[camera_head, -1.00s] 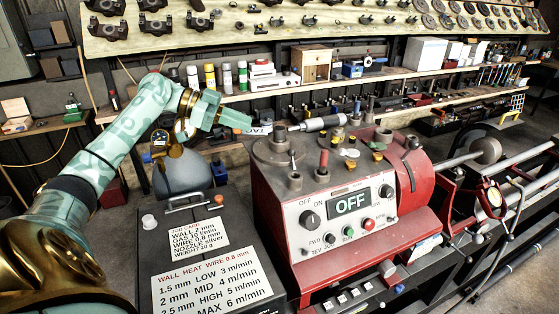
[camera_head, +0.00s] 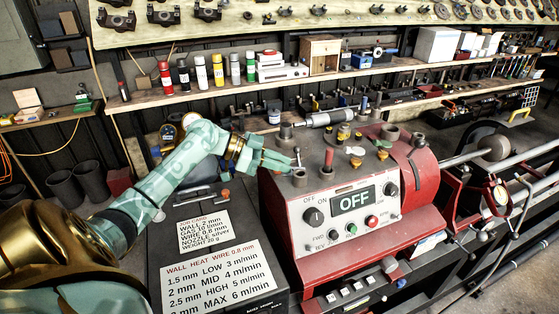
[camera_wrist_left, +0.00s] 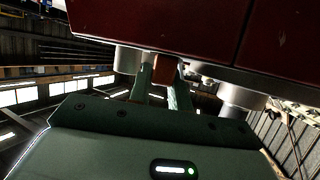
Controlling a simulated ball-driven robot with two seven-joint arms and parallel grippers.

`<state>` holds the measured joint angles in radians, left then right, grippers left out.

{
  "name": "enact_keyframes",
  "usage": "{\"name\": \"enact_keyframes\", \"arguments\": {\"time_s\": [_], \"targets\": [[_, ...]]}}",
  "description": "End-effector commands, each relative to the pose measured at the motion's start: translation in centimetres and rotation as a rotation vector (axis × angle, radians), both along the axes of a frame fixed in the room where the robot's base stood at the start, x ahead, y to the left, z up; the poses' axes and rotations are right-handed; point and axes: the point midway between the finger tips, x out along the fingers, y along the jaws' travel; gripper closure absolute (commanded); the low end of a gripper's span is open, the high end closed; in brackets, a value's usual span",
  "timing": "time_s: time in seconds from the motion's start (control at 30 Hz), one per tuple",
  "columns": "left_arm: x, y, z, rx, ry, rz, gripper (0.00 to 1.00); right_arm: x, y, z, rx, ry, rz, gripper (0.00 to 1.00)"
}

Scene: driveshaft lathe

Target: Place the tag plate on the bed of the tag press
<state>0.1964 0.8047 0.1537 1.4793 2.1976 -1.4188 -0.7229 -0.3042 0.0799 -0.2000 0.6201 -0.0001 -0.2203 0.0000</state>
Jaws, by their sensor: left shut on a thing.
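My left gripper (camera_head: 287,163) reaches in from the left, at the upper left corner of the red machine (camera_head: 425,210). I cannot pick out the tag plate or the tag press for sure in the head view. My right gripper is not in view.
Knobs, cylinders and a red handle (camera_head: 329,157) crowd the machine's top. A dark cabinet with white cards (camera_head: 215,280) stands at the left. A micrometer (camera_head: 330,118) and small jars are behind. The cabinet top looks mostly flat and free.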

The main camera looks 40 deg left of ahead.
Motion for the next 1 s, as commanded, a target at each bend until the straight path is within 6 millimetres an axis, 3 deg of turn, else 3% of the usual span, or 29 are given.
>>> {"name": "enact_keyframes", "arguments": {"time_s": [0.17,0.2,0.27,0.63,1.0], "targets": [[0.0,0.0,-0.2,0.000,0.000,0.000,1.00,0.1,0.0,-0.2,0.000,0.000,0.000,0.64],[0.0,0.0,-0.1,0.000,0.000,0.000,0.70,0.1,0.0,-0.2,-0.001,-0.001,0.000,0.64],[0.0,0.0,-0.1,0.000,0.000,0.000,0.59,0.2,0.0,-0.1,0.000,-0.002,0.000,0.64],[-0.4,0.6,0.2,0.001,0.002,0.001,0.59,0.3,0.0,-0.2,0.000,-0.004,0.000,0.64],[-5.2,6.2,3.1,0.003,0.003,0.001,0.59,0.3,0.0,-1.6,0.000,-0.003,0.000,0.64]]}}
